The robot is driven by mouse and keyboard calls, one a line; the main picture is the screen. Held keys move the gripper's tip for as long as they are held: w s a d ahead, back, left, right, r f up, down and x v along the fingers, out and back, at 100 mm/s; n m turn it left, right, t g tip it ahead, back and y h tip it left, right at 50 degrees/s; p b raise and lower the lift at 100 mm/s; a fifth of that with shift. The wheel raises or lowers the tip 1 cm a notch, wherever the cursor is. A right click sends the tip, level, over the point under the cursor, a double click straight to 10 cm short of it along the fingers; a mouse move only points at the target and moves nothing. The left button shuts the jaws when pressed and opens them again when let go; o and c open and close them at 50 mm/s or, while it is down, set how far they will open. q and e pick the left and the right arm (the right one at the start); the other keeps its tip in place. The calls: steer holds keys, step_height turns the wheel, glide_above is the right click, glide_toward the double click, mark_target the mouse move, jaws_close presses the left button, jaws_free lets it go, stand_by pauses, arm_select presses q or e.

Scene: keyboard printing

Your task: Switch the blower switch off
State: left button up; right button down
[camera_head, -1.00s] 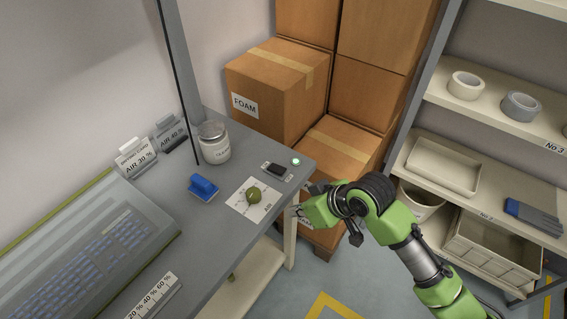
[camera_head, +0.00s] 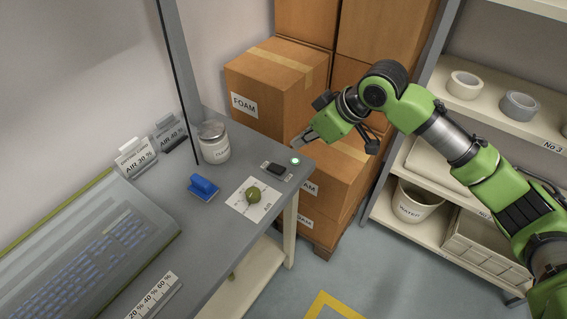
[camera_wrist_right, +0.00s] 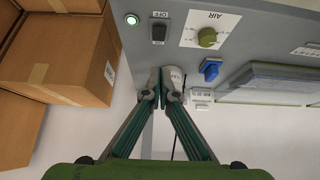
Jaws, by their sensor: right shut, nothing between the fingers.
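The blower switch, a small black rocker on a light plate (camera_head: 276,169), sits near the far right corner of the grey table. It also shows at the top of the wrist view (camera_wrist_right: 159,30). Beside it a round indicator lamp (camera_head: 295,161) glows green, and it also glows in the wrist view (camera_wrist_right: 132,19). My right gripper (camera_head: 300,142) is shut and empty, raised near that corner, beyond the lamp and apart from the switch. Its fingertips (camera_wrist_right: 160,88) meet in the wrist view. My left gripper is not in view.
A green AIR knob (camera_head: 253,194) and a blue switch (camera_head: 203,187) lie nearby on the table. A labelled jar (camera_head: 214,143) stands at the back edge. Cardboard boxes (camera_head: 270,90) are stacked behind the corner. A shelf (camera_head: 480,120) stands to the right.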

steer(key=p, duration=0.2)
glide_above(276, 169)
steer(key=s+d, duration=0.1)
steer(key=d, duration=0.1)
steer(key=f, duration=0.7)
steer(key=shift+s+a+f, duration=0.1)
steer(key=shift+a+f, duration=0.1)
steer(key=shift+f, duration=0.1)
step_height(276, 169, down, 4)
steer(key=shift+d+r+p, duration=0.1)
steer(key=shift+r+p, duration=0.15)
steer(key=shift+p, duration=0.25)
steer(key=shift+s+d+f, duration=0.1)
steer(key=shift+f, duration=0.4)
